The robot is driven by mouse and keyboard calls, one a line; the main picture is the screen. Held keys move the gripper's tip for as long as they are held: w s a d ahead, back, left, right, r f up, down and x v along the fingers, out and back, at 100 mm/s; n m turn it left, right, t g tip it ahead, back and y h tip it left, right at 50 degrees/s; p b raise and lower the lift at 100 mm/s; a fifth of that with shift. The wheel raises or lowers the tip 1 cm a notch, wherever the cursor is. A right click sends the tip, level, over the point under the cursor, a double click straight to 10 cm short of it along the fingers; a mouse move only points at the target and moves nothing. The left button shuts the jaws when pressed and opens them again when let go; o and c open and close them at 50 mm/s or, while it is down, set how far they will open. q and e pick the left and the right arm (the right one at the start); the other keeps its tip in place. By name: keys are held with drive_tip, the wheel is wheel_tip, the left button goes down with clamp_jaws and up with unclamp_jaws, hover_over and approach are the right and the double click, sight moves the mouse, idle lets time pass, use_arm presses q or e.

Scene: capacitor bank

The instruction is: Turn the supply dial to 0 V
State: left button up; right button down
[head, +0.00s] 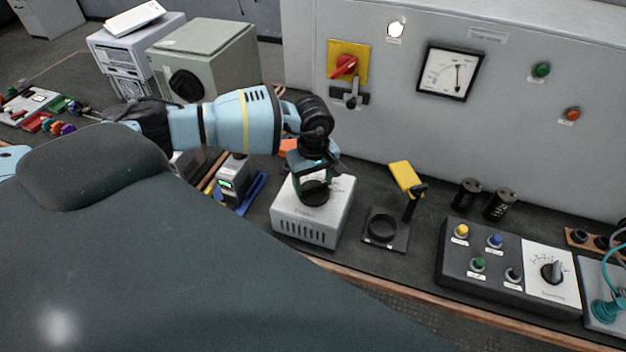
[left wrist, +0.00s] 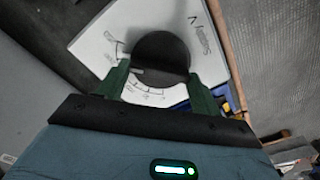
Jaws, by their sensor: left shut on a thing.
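The supply (head: 308,228) is a light grey box with vent slots, standing on the dark bench in the middle of the head view. Its round black dial (left wrist: 160,52) is on the top face, with a white printed scale (left wrist: 150,93) partly visible beside it in the left wrist view. My left gripper (head: 314,188) is over the box from above. It is shut on the dial, with its green fingers on either side of the knob in the left wrist view. The dial's exact setting cannot be read. My right gripper is not in view.
A grey cabinet panel (head: 480,120) with a red switch (head: 344,66) and a meter (head: 450,72) stands behind. A yellow-handled lever (head: 405,178) is right of the supply. A button box (head: 470,265) is further right. A small green-lit device (head: 232,180) is close on the left.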

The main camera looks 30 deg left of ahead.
use_arm(q)
drive_tip(key=n, duration=0.3)
drive_tip(key=shift+r+n+p, duration=0.15)
drive_tip(key=shift+n+p, duration=0.15)
drive_tip(key=shift+p, duration=0.1)
drive_tip(key=n, duration=0.4)
drive_tip(key=shift+s+n, duration=0.1)
drive_tip(key=shift+n, duration=0.2)
drive_tip(key=n, duration=0.3)
drive_tip(key=shift+n, duration=0.3)
drive_tip(key=n, duration=0.3)
drive_tip(key=shift+s+n, duration=0.1)
drive_tip(key=shift+n, duration=0.2)
drive_tip(key=n, duration=0.5)
drive_tip(key=shift+d+n, duration=0.1)
drive_tip(key=shift+n, duration=0.3)
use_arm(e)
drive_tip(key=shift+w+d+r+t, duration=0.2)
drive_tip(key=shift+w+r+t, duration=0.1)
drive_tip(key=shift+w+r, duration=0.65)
use_arm(q)
drive_tip(key=o, duration=1)
